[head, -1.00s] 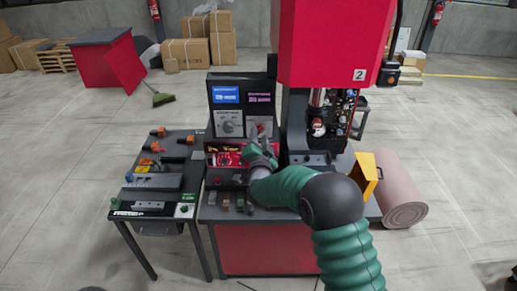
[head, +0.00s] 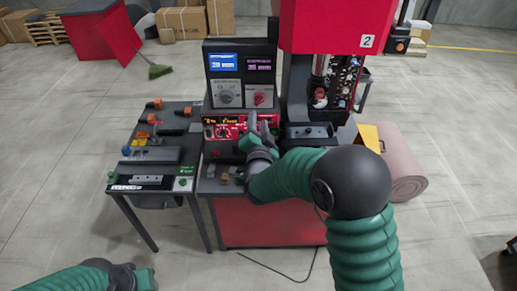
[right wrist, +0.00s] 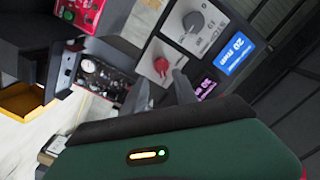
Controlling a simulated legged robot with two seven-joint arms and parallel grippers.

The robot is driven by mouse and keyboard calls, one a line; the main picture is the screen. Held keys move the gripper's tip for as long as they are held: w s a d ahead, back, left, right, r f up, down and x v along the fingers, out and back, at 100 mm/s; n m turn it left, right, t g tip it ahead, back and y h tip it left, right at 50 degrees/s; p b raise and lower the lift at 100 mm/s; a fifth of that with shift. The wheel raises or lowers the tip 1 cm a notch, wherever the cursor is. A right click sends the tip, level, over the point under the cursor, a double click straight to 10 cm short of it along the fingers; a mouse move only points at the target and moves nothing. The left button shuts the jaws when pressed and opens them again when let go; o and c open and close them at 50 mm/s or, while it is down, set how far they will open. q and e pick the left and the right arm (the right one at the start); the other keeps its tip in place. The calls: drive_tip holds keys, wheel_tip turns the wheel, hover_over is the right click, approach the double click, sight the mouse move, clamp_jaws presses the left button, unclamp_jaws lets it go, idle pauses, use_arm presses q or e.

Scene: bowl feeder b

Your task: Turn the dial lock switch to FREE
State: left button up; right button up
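The upright control panel shows a grey dial (head: 226,97) and a red knob (head: 260,99), each on a white plate. Their lettering is too small to read, so I cannot tell which is the dial lock switch or its setting. My right gripper (head: 262,126) is in front of the panel, just below the red knob. Its two fingers (right wrist: 162,89) stand apart with nothing between them. My left gripper (head: 145,277) is low at the left, away from the bench; its fingers are unclear.
A red control strip (head: 222,131) lies below the plates, partly behind my right gripper. The red press head (head: 325,25) stands to the right. A side table (head: 121,174) with small fittings is at the left. A yellow bin (head: 368,137) and pink roll (head: 406,170) are at the right.

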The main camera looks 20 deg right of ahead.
drive_tip(key=b+v, duration=0.1)
drive_tip(key=v, duration=1)
drive_tip(key=shift+r+b, duration=0.2)
drive_tip(key=shift+b, duration=0.2)
drive_tip(key=shift+d, duration=0.1)
drive_tip(key=shift+b, duration=0.3)
